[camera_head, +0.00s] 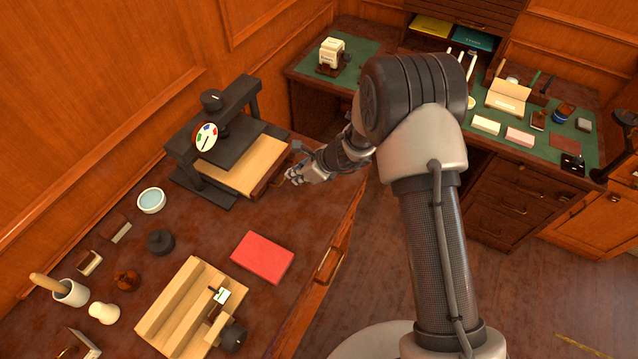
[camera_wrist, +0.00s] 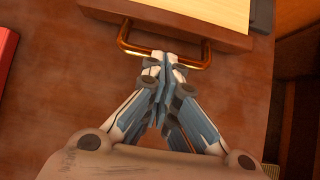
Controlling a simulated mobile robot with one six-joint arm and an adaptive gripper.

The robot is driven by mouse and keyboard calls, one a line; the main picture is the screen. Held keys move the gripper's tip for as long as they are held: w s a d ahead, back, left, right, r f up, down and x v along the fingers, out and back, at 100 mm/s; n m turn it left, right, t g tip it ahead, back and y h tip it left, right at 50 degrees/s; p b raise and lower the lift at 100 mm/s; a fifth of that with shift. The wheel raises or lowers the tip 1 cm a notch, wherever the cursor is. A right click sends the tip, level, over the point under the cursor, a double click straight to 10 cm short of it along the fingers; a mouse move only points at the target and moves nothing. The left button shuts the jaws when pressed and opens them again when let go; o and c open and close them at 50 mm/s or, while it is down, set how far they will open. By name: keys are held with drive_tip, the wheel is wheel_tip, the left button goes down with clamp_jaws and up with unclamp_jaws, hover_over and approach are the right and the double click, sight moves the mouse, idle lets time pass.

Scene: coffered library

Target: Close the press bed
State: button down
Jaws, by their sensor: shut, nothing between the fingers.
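The press (camera_head: 212,130) is a dark frame with a round coloured dial, standing on the brown bench at the back. Its bed (camera_head: 254,165), a pale wooden board with a dark front edge, sticks out toward my gripper. In the wrist view the bed's pale board (camera_wrist: 215,12) and dark front edge (camera_wrist: 195,32) show at the top. A copper-coloured handle (camera_wrist: 125,42) loops out from that edge. My gripper (camera_head: 292,174) is shut and empty, and its fingertips (camera_wrist: 162,62) are at the middle of the handle. I cannot tell whether they touch the bar.
A red book (camera_head: 262,258) lies on the bench in front of the press. A wooden jig (camera_head: 190,308), a glass dish (camera_head: 151,200), a dark round weight (camera_head: 160,242) and a cup (camera_head: 71,292) stand to the left. A green-topped desk (camera_head: 480,150) with small items is at the right.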

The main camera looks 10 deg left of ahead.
sight(277, 174)
drive_tip(key=shift+w+a, duration=0.25)
drive_tip(key=shift+a, duration=0.4)
drive_tip(key=shift+w+a, duration=0.2)
drive_tip(key=shift+a, duration=0.4)
drive_tip(key=shift+w+a, duration=0.25)
drive_tip(key=shift+a, duration=0.4)
drive_tip(key=shift+d, duration=0.15)
